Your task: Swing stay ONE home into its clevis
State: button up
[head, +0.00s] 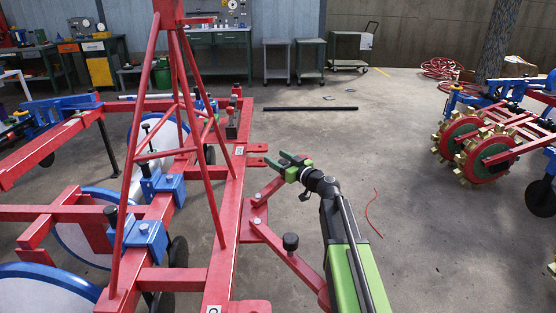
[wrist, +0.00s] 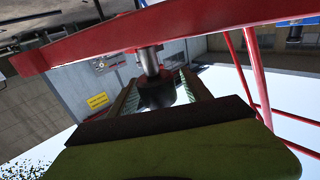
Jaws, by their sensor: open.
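A short red stay (head: 268,192) slants from a bolted joint on the planter's red toolbar up to the right, its far end beneath my gripper (head: 286,164). In the wrist view my fingers (wrist: 158,78) are open on either side of a black knob (wrist: 158,95). The knob sits on a grey stem that joins a red bar (wrist: 100,42); I cannot tell whether a finger touches it. A red clevis (head: 257,155) with two lugs juts from the toolbar beside a white label, left of my gripper. The label is too small to read.
A second red stay (head: 300,268) with a black knob (head: 290,242) angles away nearer to me. A red A-shaped mast (head: 190,110) stands on the left. Bare floor lies to the right, with a thin red hose (head: 374,215) and another planter (head: 490,140) beyond.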

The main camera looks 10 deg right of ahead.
grip_shut()
dwell(0.3)
dwell(1.1)
